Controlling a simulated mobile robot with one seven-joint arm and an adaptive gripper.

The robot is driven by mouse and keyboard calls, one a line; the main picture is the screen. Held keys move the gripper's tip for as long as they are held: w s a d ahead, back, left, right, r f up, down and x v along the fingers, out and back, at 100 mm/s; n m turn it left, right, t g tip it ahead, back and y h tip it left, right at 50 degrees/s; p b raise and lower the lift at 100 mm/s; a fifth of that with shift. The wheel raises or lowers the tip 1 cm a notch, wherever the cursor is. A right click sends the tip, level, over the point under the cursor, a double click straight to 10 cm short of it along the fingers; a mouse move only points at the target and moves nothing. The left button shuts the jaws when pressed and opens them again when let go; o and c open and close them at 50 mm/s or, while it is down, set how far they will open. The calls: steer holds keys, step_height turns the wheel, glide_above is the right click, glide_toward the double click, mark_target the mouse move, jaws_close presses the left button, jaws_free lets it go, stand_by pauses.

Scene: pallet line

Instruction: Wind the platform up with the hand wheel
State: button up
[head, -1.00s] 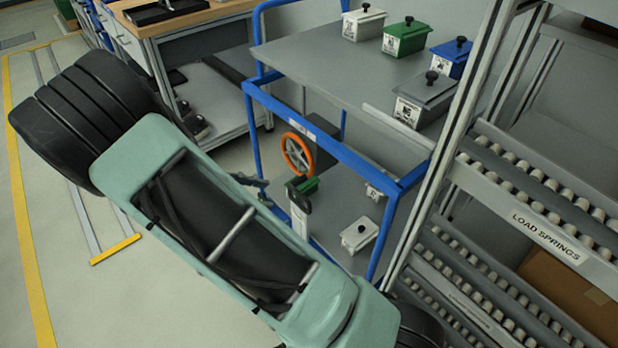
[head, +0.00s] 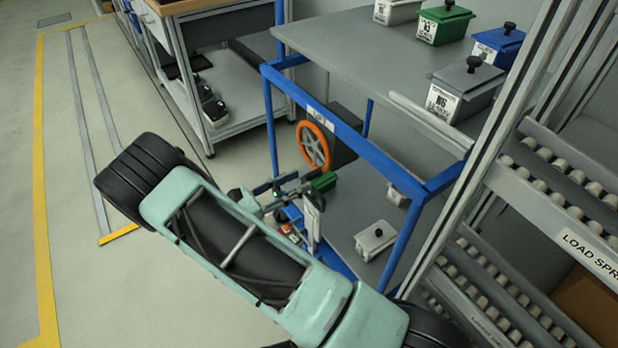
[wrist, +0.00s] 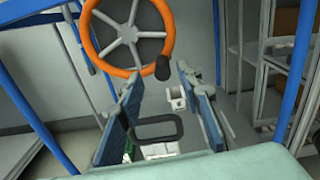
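The hand wheel (head: 313,146) has an orange rim and grey spokes and is mounted on a dark box in the blue-framed cart. In the wrist view the wheel (wrist: 128,36) is at the top, with its dark knob (wrist: 162,68) at the lower right of the rim. My gripper (wrist: 154,86) is open, its two blue-padded fingers apart below the wheel. The knob shows just beyond the gap between the fingertips, nearer the right one. I cannot tell that anything touches. In the head view my gripper (head: 285,184) is just below and left of the wheel. The grey platform (head: 350,48) is above.
Lidded bins stand on the platform: green (head: 444,22), blue (head: 497,46) and grey (head: 464,90). Blue posts flank the wheel. A roller rack (head: 560,215) is at right. Floor at left is clear.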

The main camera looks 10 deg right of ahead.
mark_target(308, 175)
steer(key=shift+b+x, duration=0.3)
steer(key=shift+x, duration=1.95)
steer(key=shift+c, duration=0.3)
steer(key=c, duration=0.8)
jaws_close()
steer(key=shift+w+r, duration=0.1)
steer(key=shift+w, duration=0.05)
